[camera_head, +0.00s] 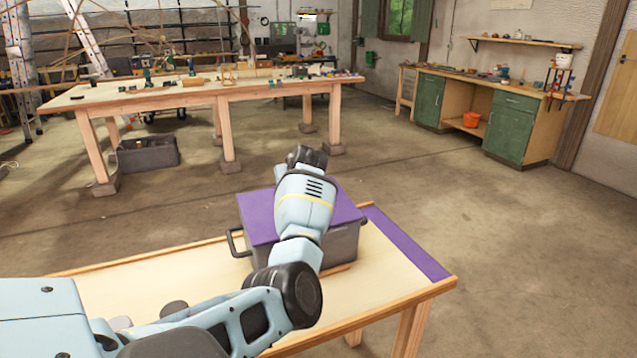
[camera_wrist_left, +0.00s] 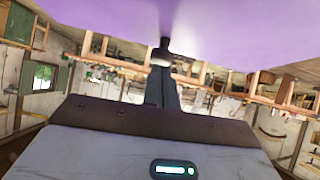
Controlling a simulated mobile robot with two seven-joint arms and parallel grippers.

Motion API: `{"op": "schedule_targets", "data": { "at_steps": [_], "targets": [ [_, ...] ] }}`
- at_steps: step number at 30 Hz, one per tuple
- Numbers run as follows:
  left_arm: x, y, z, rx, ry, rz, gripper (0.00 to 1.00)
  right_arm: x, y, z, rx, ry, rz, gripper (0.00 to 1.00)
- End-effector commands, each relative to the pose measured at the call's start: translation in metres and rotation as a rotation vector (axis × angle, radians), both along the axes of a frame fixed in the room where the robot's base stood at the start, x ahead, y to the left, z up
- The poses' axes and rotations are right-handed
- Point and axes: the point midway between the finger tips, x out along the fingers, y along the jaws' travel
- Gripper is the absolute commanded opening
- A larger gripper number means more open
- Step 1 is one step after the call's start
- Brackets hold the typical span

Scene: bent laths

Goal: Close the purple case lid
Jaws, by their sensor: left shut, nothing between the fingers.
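The case (camera_head: 342,246) stands on the near table, grey-bodied with a dark handle on its left. Its purple lid (camera_head: 258,216) lies across the top and looks flat on the body, though my arm covers its middle and I cannot tell if it is fully down. My left arm reaches over the case in the head view, and its gripper is hidden there. In the left wrist view, which is upside down, the left gripper (camera_wrist_left: 164,45) is shut and empty. Its tips are at the purple surface (camera_wrist_left: 240,25), touching or very close. My right gripper is not in view.
The near table (camera_head: 390,285) has a wooden rim and a purple strip (camera_head: 408,243) along its right end. A thin orange-brown piece (camera_head: 336,269) lies before the case. A long workbench (camera_head: 200,97) and green cabinets (camera_head: 507,125) stand farther back, with open floor between.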

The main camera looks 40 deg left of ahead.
Motion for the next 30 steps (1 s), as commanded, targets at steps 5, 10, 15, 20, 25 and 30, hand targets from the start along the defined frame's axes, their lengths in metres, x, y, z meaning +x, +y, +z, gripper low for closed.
{"op": "schedule_targets", "data": {
  "at_steps": [5, 10, 15, 20, 25, 30],
  "targets": [
    [0.002, 0.006, -0.017, 0.003, 0.003, 0.001, 0.0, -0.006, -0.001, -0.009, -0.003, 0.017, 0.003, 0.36],
    [0.003, 0.008, -0.024, 0.004, 0.001, 0.0, 0.0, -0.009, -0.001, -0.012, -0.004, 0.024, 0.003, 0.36],
    [0.004, 0.009, -0.026, 0.005, -0.001, 0.0, 0.0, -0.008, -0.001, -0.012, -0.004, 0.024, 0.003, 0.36],
    [0.004, 0.009, -0.026, 0.006, -0.002, 0.0, 0.0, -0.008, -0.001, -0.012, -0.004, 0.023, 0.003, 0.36],
    [0.004, 0.009, -0.026, 0.006, -0.002, 0.0, 0.0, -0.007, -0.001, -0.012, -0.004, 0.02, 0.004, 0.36],
    [0.003, 0.01, -0.024, 0.006, -0.002, 0.0, 0.0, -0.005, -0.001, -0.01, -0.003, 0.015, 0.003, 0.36]
  ]
}}
